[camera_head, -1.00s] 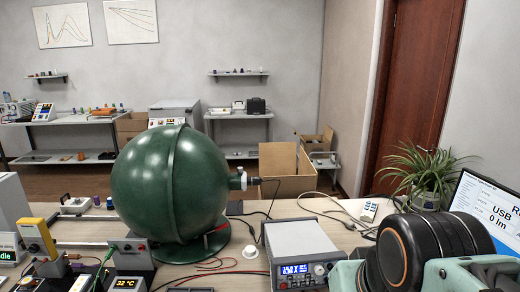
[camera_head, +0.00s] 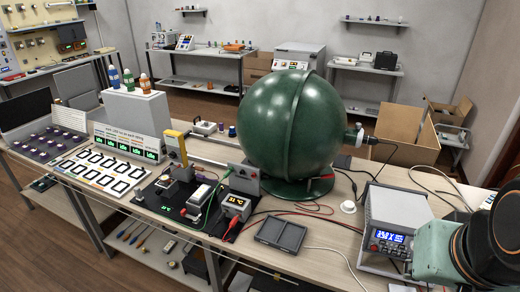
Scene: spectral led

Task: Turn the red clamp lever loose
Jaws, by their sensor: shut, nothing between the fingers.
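A short red lever-like piece (camera_head: 327,177) sticks out at the right of the base under the large green sphere (camera_head: 290,125); it looks like the red clamp lever, though it is small. The sphere rests on a dark green round base (camera_head: 296,190) on the workbench (camera_head: 345,225). My gripper is out of view; only thick teal and black links of my arm show at the lower right, well to the right of the red piece.
A power supply (camera_head: 395,222) stands between my arm and the sphere. Red and black cables and a small white round part (camera_head: 348,207) lie near the base. A grey tray (camera_head: 281,234), a meter box (camera_head: 236,207) and a black board with modules stand left.

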